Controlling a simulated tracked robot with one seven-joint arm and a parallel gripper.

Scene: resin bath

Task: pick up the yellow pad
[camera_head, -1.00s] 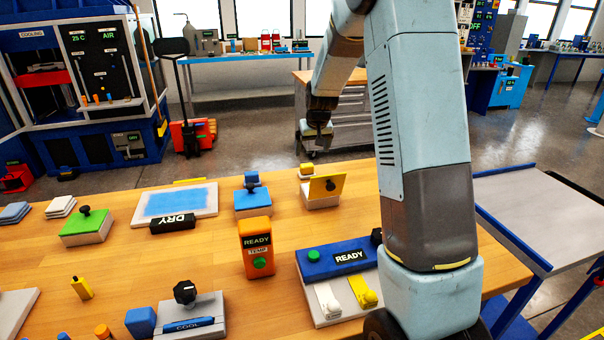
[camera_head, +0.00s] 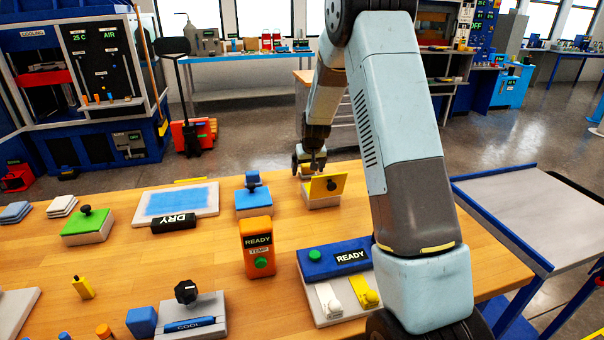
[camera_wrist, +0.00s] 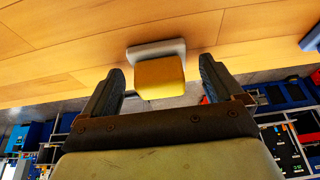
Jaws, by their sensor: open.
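The yellow pad (camera_wrist: 159,83) shows in the wrist view as a yellow square face in front of a pale grey-white block (camera_wrist: 133,50). It lies between my gripper's two dark fingers (camera_wrist: 161,74), with a gap on both sides. My gripper is open and holds nothing.
A box with a raised yellow flap and dark knob (camera_head: 328,186) stands just in front of the gripper. A blue block with a knob (camera_head: 253,200) is to its left. A READY panel (camera_head: 340,260) is nearer. A grey side table (camera_head: 520,215) is clear.

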